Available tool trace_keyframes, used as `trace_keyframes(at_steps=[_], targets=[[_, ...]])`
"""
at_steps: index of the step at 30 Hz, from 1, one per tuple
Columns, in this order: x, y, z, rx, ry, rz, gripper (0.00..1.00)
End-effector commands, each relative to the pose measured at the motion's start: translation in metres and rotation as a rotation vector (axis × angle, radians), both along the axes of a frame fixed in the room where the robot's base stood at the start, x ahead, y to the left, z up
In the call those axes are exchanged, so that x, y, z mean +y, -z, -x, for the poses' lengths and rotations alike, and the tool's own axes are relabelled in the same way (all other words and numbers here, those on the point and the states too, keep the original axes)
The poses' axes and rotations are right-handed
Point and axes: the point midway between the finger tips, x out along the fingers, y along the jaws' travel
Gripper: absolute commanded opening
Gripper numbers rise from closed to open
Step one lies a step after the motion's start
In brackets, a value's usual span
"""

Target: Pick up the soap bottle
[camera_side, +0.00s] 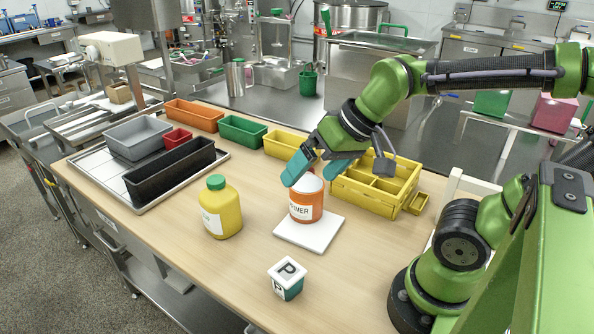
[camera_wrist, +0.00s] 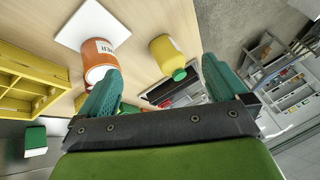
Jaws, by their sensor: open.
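A yellow bottle (camera_side: 222,212) with a green cap and a pale label stands upright on the table; I cannot read its label. An orange bottle (camera_side: 306,205) with a white top stands on a white square plate (camera_side: 318,232); its label partly reads "IMER". I cannot tell for certain which is the soap bottle. My gripper (camera_side: 314,172) is open and empty, close above the orange bottle in the side view. In the wrist view, the orange bottle (camera_wrist: 96,50) lies by the left finger of my gripper (camera_wrist: 161,68), and the yellow bottle (camera_wrist: 167,56) shows between the fingers, farther off.
A yellow divided organizer (camera_side: 374,190) stands behind right of my gripper. Orange (camera_side: 194,114), green (camera_side: 242,130) and yellow (camera_side: 286,144) bins line the back. A black bin (camera_side: 170,170) is at left. A small lettered box (camera_side: 287,279) stands in front.

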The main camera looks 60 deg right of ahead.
Motion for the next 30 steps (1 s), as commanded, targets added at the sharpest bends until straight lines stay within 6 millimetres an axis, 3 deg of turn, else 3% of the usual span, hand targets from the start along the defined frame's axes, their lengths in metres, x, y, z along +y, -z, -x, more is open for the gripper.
trace_keyframes(at_steps=[9, 18, 24, 30], targets=[[0.002, -0.015, -0.11, 0.219, -0.047, 0.05, 1.0], [0.005, -0.001, -0.214, 0.425, -0.053, 0.154, 1.0], [0.012, 0.001, -0.254, 0.506, -0.027, 0.205, 1.0], [0.015, -0.026, -0.256, 0.52, -0.002, 0.196, 1.0]])
